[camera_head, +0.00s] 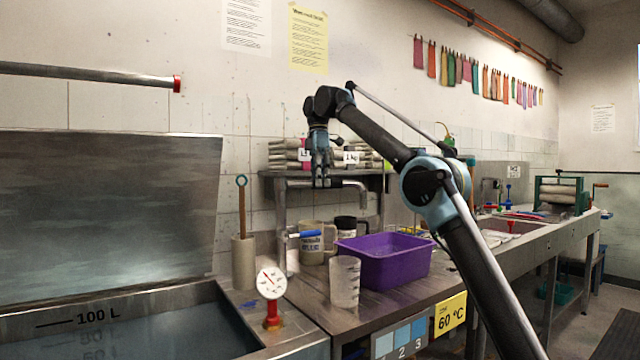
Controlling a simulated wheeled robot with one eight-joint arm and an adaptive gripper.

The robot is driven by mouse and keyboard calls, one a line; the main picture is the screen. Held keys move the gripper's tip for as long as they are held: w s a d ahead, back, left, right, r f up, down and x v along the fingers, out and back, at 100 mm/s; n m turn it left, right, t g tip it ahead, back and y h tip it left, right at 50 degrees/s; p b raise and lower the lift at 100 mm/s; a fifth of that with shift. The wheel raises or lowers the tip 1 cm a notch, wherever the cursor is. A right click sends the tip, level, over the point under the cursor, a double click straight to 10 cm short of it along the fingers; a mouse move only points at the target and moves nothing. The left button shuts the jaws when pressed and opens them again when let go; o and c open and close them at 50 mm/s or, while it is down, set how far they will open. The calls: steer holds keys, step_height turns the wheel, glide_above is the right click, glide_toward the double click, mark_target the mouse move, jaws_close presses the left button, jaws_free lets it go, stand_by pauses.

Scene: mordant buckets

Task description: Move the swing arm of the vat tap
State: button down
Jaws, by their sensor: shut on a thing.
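The vat tap's swing arm (353,185) is a grey metal pipe in front of the wall shelf, running sideways and bending down at its right end. My gripper (322,183) points down from above, shut on the pipe left of that bend. The fingers hide part of the pipe, and the exact contact is too small to see. A blue lever (305,234) sticks out lower down, left of the cups. The vat (150,298) is at the lower left, with its lid (110,215) raised.
A purple tub (385,262), a clear beaker (345,282) and a jug (312,243) stand on the bench below my gripper. A dial thermometer (271,284) stands at the vat's rim. A red-capped metal bar (90,74) juts in at the upper left. The shelf (270,176) holds stacked packets.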

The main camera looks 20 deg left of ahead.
steer(key=shift+w+a, duration=0.1)
steer(key=shift+w, duration=0.4)
steer(key=shift+n, duration=0.3)
steer(key=c, duration=1.2)
jaws_free()
steer(key=shift+w, duration=0.1)
steer(key=shift+c, duration=0.2)
steer(key=shift+a, duration=0.1)
